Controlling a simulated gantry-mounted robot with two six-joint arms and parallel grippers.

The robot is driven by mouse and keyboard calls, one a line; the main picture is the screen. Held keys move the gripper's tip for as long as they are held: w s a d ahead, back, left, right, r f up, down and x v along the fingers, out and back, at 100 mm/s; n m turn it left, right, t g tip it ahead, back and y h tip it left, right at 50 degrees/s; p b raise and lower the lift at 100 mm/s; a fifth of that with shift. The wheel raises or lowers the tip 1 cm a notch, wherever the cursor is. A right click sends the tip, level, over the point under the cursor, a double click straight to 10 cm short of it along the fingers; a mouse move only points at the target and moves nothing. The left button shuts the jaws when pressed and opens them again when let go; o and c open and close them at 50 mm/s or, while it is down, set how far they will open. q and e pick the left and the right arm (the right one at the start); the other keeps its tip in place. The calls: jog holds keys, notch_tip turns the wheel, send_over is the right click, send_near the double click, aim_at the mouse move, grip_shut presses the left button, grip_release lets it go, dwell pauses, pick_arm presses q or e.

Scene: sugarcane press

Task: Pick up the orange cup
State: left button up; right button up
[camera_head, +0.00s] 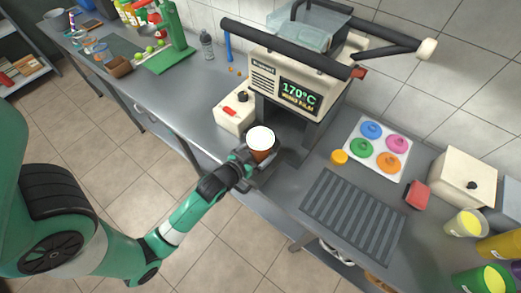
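The orange cup (261,154) has a white, round top and an orange-brown side. It is at the front opening of the cup sealing machine (300,85), near the counter's front edge. My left gripper (257,158) reaches in from the lower left and is right at the cup, with its dark fingers beside the cup's lower part. The cup's base is hidden by the fingers, and I cannot tell whether they are pressed onto it. My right gripper is not in view.
A cream box with a red switch (235,113) stands just left of the cup. To the right are a white tray with colored lids (378,148), an orange-yellow lid (339,157) and a ridged drain mat (352,217). A green press (175,35) and water bottle (207,46) stand farther left.

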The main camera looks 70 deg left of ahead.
pick_arm(q)
jog(key=shift+w+a+f, duration=0.1)
jog(key=shift+w, duration=0.1)
grip_shut()
dwell(0.4)
jog(key=shift+s+r, duration=0.15)
jog(key=shift+r, duration=0.05)
jog(key=shift+s+d+r+p, duration=0.55)
jog(key=shift+s+r+p, duration=0.15)
jog(key=shift+r, duration=0.1)
jog(key=r+p+v, duration=0.1)
jog(key=p+v, duration=0.1)
jog(key=v, duration=1.1)
jog(key=shift+r, duration=0.15)
